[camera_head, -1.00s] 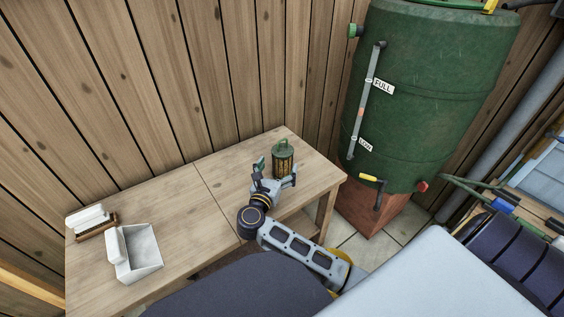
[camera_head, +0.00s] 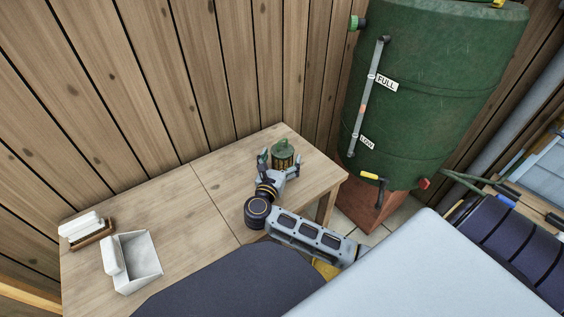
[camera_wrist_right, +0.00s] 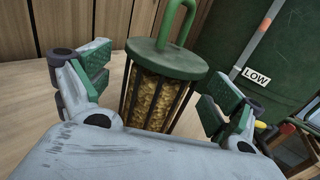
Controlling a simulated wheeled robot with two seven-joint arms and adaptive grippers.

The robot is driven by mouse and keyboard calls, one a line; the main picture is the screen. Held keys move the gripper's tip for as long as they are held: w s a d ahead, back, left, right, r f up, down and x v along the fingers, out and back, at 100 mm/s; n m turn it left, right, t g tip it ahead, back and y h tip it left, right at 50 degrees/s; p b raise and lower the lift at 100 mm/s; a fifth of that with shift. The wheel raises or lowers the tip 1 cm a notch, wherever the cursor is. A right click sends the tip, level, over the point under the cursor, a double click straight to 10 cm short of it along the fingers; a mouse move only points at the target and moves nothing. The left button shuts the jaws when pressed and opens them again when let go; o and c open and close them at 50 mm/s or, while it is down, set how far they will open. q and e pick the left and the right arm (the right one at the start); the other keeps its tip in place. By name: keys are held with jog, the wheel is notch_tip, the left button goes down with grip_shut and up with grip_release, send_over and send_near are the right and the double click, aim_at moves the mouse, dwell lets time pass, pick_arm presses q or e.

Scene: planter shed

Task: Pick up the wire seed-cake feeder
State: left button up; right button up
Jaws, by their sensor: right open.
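The wire seed-cake feeder (camera_head: 283,150) stands upright near the back right end of the wooden table. It has a green lid with a loop handle and dark wire bars around a yellowish seed filling, clear in the right wrist view (camera_wrist_right: 155,92). My right gripper (camera_head: 280,163) is open, its fingers reaching either side of the feeder. In the right wrist view the green-padded fingers (camera_wrist_right: 158,85) stand apart with the feeder between them, and gaps show on both sides. The feeder's base is hidden behind the gripper body. My left gripper is not in view.
The wooden table (camera_head: 190,220) is mostly clear in the middle. A white dustpan (camera_head: 140,262) and a brush (camera_head: 88,230) lie at its left end. A green water barrel (camera_head: 430,90) on a reddish stand is right of the table. A plank wall closes the back.

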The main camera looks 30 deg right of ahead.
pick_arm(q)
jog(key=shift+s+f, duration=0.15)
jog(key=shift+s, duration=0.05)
pick_arm(e)
jog(key=c, duration=1.2)
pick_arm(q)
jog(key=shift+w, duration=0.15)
pick_arm(e)
jog(key=shift+r, duration=0.1)
